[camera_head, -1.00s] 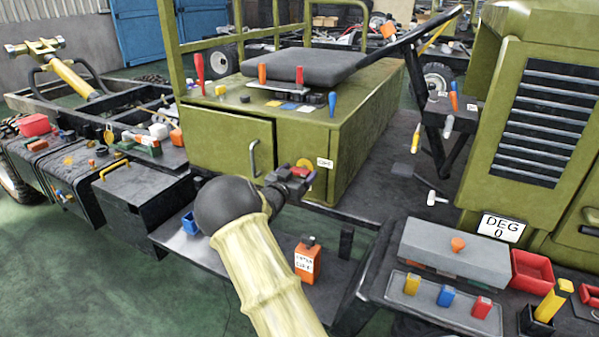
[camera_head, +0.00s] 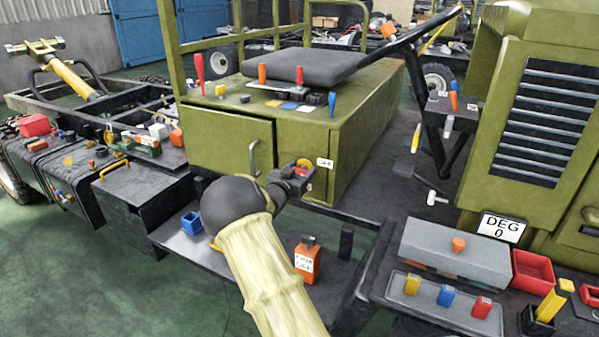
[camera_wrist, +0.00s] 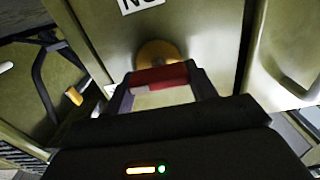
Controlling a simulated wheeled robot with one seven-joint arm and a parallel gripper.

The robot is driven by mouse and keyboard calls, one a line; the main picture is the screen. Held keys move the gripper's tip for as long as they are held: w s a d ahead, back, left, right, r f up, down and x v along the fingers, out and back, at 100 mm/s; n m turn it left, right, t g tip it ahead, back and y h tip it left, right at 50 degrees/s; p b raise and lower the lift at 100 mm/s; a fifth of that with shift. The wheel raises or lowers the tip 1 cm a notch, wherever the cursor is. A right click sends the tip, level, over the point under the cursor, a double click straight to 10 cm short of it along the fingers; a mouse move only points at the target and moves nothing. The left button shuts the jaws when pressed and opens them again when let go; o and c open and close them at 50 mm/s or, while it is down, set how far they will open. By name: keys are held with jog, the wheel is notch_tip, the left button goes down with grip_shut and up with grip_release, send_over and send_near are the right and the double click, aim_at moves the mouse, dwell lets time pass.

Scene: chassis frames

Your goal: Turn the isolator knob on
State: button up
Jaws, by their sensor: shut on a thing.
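The isolator knob is a red bar handle (camera_wrist: 160,76) in front of a round yellow disc (camera_wrist: 157,52), mounted on the olive-green seat box. In the wrist view my gripper (camera_wrist: 164,90) has a finger on each side of the red handle and is shut on it. In the head view my gripper (camera_head: 296,176) is at the box's near face, right of the cabinet door. The yellow disc (camera_head: 305,163) shows just above it, and the fingers hide most of the red handle. A white label (camera_head: 325,163) sits right of the disc; its lettering is too small to read surely.
A cabinet door (camera_head: 226,143) with a bar handle (camera_head: 253,158) is left of my gripper. Below, a dark shelf holds an orange bottle (camera_head: 307,262) and a blue bin (camera_head: 191,223). A grey box (camera_head: 455,250) stands at right. The dark floor beside the seat box is mostly clear.

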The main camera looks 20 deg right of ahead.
jog(key=shift+f+m+b, duration=0.1)
jog(key=shift+m+b, duration=0.2)
jog(key=shift+m, duration=0.1)
jog(key=m+b, duration=0.3)
jog(key=shift+s+d+f+m, duration=0.1)
jog(key=shift+s+f+m, duration=0.05)
jog(key=shift+m, duration=0.15)
jog(key=m+b, duration=0.4)
jog(key=shift+d+f+m+b, duration=0.1)
jog(key=shift+f+m+b, duration=0.05)
jog(key=shift+m+b, duration=0.2)
jog(key=m+b, duration=0.5)
jog(key=shift+s+f, duration=0.15)
jog(key=m+b, duration=0.3)
jog(key=shift+m, duration=0.35)
jog(key=shift+b, duration=0.35)
jog(key=o, duration=1)
